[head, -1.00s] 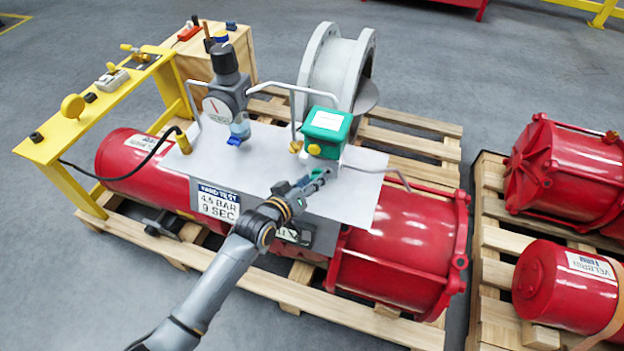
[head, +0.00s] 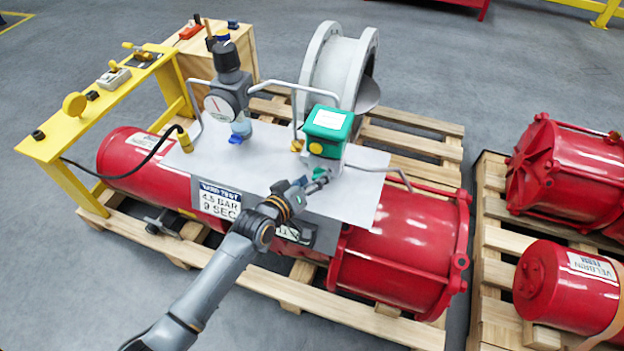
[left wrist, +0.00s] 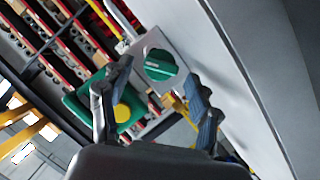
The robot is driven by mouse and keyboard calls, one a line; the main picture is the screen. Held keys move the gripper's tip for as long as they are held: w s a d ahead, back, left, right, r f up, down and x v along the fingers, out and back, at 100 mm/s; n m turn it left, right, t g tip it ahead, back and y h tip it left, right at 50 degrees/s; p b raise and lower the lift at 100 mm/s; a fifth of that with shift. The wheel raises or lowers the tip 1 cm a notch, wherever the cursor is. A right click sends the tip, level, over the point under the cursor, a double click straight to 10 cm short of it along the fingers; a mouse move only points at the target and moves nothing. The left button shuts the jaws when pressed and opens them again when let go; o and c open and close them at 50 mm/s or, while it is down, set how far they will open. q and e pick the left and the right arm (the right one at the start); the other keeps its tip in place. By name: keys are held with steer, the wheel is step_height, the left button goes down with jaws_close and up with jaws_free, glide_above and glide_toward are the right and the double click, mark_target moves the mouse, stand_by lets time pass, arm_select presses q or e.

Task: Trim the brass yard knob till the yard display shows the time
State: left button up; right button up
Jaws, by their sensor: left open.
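The brass knob (head: 296,146) sits at the left side of a green box with a yellow button (head: 328,122) on the grey top plate. My left gripper (head: 323,180) is in front of that box, nearer the camera, and apart from the brass knob. In the left wrist view its two fingers (left wrist: 160,73) are spread, with a green knob (left wrist: 160,64) showing between and beyond them. A sign (head: 219,201) reads yard test, 4.5 bar, 9 sec. A dark panel (head: 325,238) below the plate is partly covered by my arm; I cannot read any display. My right gripper is not in view.
A grey gauge unit (head: 228,98) stands on the plate's left part, with bent grey pipes around it. A yellow bench (head: 60,140) stands at left. Red cylinders on a second pallet (head: 490,250) lie to the right. The plate's front right part is clear.

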arm_select(q)
steer(key=v, duration=1.2)
